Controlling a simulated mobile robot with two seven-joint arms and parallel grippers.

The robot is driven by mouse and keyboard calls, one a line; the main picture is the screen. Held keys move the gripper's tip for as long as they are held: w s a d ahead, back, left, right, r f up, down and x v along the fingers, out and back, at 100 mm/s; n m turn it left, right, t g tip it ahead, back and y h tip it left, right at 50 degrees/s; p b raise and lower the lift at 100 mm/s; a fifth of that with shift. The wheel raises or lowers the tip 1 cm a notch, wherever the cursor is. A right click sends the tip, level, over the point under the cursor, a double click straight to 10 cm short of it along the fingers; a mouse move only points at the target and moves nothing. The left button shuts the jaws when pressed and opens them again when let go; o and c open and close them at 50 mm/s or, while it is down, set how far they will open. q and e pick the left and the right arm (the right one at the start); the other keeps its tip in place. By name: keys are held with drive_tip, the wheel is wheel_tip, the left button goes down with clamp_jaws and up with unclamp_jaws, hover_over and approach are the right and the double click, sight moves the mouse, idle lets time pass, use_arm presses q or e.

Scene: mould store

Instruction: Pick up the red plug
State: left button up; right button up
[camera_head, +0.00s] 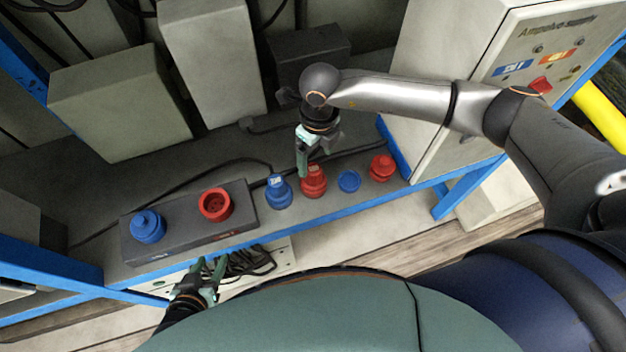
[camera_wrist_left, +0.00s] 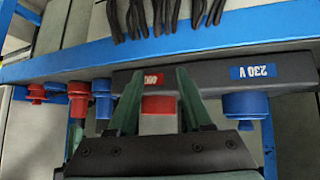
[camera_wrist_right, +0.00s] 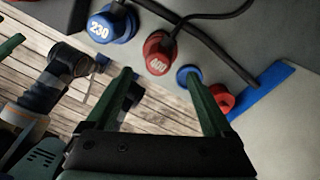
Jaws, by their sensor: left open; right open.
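The red plug (camera_head: 314,182), with a 400 label, stands on the blue-edged shelf (camera_head: 330,204), between a blue plug (camera_head: 277,191) and a flat blue cap (camera_head: 348,181). My right gripper (camera_head: 305,160) is open and empty just above and behind the red plug. In the right wrist view, the red plug (camera_wrist_right: 158,55) lies beyond and between the fingertips (camera_wrist_right: 158,74); I cannot tell whether they touch it. My left gripper (camera_head: 209,266) is open and empty in front of the shelf edge. The left wrist view shows a red socket (camera_wrist_left: 158,105) between its fingers (camera_wrist_left: 158,72).
A grey socket box (camera_head: 185,232) holds the red socket (camera_head: 215,205) and a blue fitting (camera_head: 147,227). Another red fitting (camera_head: 381,168) stands near the supply cabinet (camera_head: 440,110). Black cables run behind the plugs. Grey boxes (camera_head: 120,105) stand at the back.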

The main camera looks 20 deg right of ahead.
sight(314, 168)
drive_tip(key=shift+f, duration=0.6)
drive_tip(key=shift+f+b, duration=0.35)
drive_tip(key=shift+b, duration=0.1)
use_arm(q)
drive_tip(key=d+f+b, duration=0.1)
drive_tip(key=w+d+f+b, duration=0.1)
drive_tip(key=shift+w+f+h+b, duration=0.1)
drive_tip(key=shift+h+b, duration=0.2)
drive_tip(key=shift+b, duration=0.1)
use_arm(e)
drive_tip(key=f, duration=0.3)
drive_tip(key=shift+a+f, duration=0.2)
drive_tip(key=shift+f, duration=0.1)
use_arm(q)
drive_tip(key=shift+w, duration=0.15)
use_arm(e)
drive_tip(key=shift+f, duration=0.25)
use_arm(q)
drive_tip(key=shift+w+d+r+m, duration=0.1)
drive_tip(key=shift+r+m, duration=0.15)
drive_tip(key=shift+m, duration=0.05)
drive_tip(key=shift+w+r, duration=0.15)
use_arm(e)
drive_tip(key=c, duration=0.8)
use_arm(q)
drive_tip(key=shift+s+f, duration=0.2)
drive_tip(key=shift+s, duration=0.1)
use_arm(e)
clamp_jaws()
